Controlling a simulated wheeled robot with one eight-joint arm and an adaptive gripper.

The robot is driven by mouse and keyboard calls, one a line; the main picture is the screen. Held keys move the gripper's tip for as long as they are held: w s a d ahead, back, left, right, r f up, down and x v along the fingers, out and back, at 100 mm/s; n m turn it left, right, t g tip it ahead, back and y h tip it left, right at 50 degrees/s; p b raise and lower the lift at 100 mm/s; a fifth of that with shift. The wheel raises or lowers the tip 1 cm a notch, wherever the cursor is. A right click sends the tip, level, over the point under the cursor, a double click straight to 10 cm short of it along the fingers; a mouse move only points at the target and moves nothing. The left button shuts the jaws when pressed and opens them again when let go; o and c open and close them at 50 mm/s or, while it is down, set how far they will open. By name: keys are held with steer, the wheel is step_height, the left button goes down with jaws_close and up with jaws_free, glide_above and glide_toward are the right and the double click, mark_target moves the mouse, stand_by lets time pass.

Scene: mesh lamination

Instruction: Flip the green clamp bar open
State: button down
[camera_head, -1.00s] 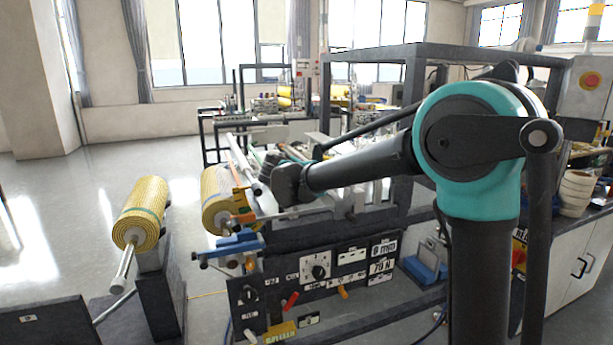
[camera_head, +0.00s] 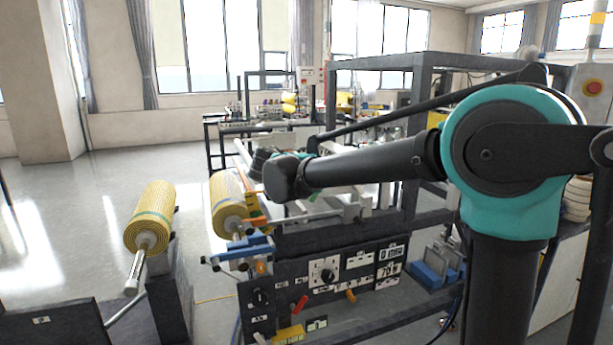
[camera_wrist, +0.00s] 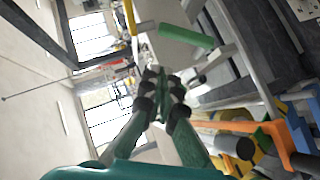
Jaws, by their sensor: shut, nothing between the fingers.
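A green bar (camera_wrist: 187,36), likely the clamp bar, shows in the upper middle of the wrist view, lying across a pale surface close to a light metal rail (camera_wrist: 238,55). My gripper (camera_wrist: 158,78) is shut and empty, with its tips below and left of the green bar in the picture; I see no contact. In the head view my wrist reaches over the left end of the machine (camera_head: 350,232). The fingertips and the green bar cannot be made out there.
An orange bracket (camera_wrist: 285,135) stands at the lower right of the wrist view. In the head view, yellow mesh rolls (camera_head: 152,217) (camera_head: 228,195) and a blue clamp part (camera_head: 240,250) sit left of the machine. A dark frame (camera_head: 410,130) rises behind my arm.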

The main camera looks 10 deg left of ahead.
steer(key=shift+v, duration=2.3)
steer(key=shift+d, duration=0.15)
steer(key=s+d+f+m+g+h, duration=0.1)
steer(key=s+d+f+m+g, duration=0.2)
steer(key=d+f, duration=0.8)
steer(key=s+d+f+m+g, duration=0.25)
steer(key=d+f, duration=0.45)
steer(key=d, duration=0.8)
steer(key=s+d+f+m+g+y, duration=0.1)
steer(key=s+d+f+m+g, duration=0.1)
steer(key=s+d+f, duration=0.3)
steer(key=s+d+f+m+g+y, duration=0.2)
steer(key=s+d+f, duration=0.3)
steer(key=s+f, duration=0.6)
steer(key=s+m, duration=0.1)
steer(key=s, duration=0.3)
steer(key=shift+s+m+y, duration=0.3)
steer(key=shift+s+m, duration=0.05)
